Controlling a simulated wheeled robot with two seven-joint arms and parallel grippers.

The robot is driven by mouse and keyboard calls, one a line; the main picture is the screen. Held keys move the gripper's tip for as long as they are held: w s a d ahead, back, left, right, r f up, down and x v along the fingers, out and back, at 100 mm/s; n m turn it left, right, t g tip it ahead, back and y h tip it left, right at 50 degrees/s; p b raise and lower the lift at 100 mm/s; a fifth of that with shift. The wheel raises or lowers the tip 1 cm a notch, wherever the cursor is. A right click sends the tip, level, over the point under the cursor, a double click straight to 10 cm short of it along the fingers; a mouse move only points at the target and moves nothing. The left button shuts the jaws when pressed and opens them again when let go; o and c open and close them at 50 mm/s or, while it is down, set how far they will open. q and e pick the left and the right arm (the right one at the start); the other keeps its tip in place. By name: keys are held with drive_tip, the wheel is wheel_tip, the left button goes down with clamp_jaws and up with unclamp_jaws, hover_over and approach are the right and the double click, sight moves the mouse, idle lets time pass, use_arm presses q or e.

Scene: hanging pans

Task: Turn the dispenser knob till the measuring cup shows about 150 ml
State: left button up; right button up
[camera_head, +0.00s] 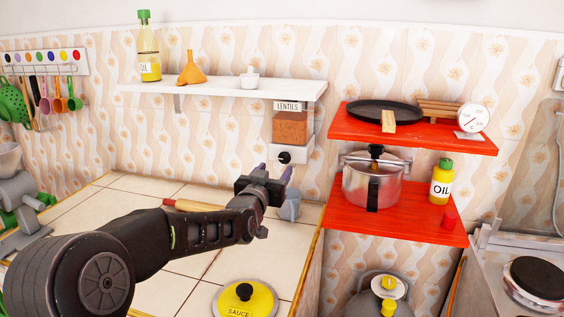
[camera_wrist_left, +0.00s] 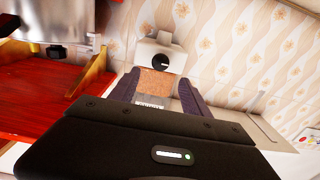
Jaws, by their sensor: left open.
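The lentil dispenser (camera_head: 290,127) hangs under the white shelf, with a clear bin of orange-brown lentils and a "LENTILS" label. Its black round knob (camera_head: 284,158) is on the white lower housing. My left gripper (camera_head: 275,172) is open just in front of and below the knob. In the left wrist view the knob (camera_wrist_left: 160,62) shows beyond the two open fingers (camera_wrist_left: 157,92), with nothing between them touching it. A blue-grey cup (camera_head: 289,207), apparently the measuring cup, stands on the counter below, partly hidden by my gripper; its level cannot be read. My right gripper is out of view.
A wooden-handled item (camera_head: 190,205) and a yellow sauce lid (camera_head: 244,299) lie on the tiled counter (camera_head: 110,205). Free counter room lies left.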

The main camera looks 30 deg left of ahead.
sight(284, 158)
use_arm(q)
drive_tip(key=p+x, duration=0.2)
drive_tip(key=x, duration=0.6)
drive_tip(key=shift+s, duration=0.1)
drive_tip(key=shift+c, duration=0.4)
clamp_jaws()
